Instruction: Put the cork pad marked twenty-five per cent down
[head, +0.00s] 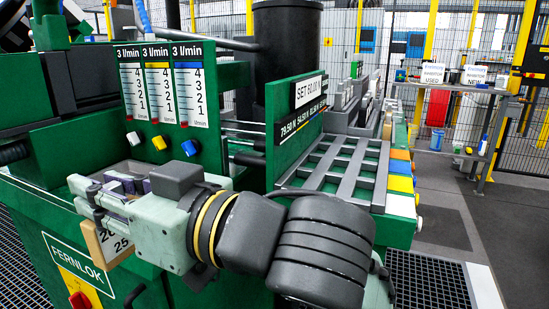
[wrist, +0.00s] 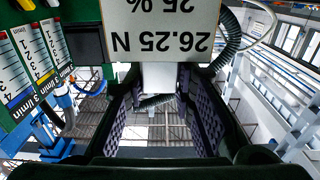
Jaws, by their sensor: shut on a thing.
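My gripper (head: 103,200) is at the left, beside the green machine's front, shut on the cork pad. The cork pad (head: 104,246) has a tan edge and a white face. In the head view it hangs at the jaws with its face partly covered by my wrist; "25" shows low on it. In the wrist view the pad (wrist: 160,22) is beyond the fingertips of my gripper (wrist: 160,85), and its upside-down label reads "26.25 N" and "25 %". The exact contact between fingers and pad is hard to see.
The green machine (head: 190,268) carries three flow gauges (head: 160,85) with knobs and a red switch (head: 80,300). A grey slotted rack (head: 335,165) stands right of the gauges, under a "SET 60.00 N" sign (head: 309,91). A shelf (head: 455,88) stands at the back right.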

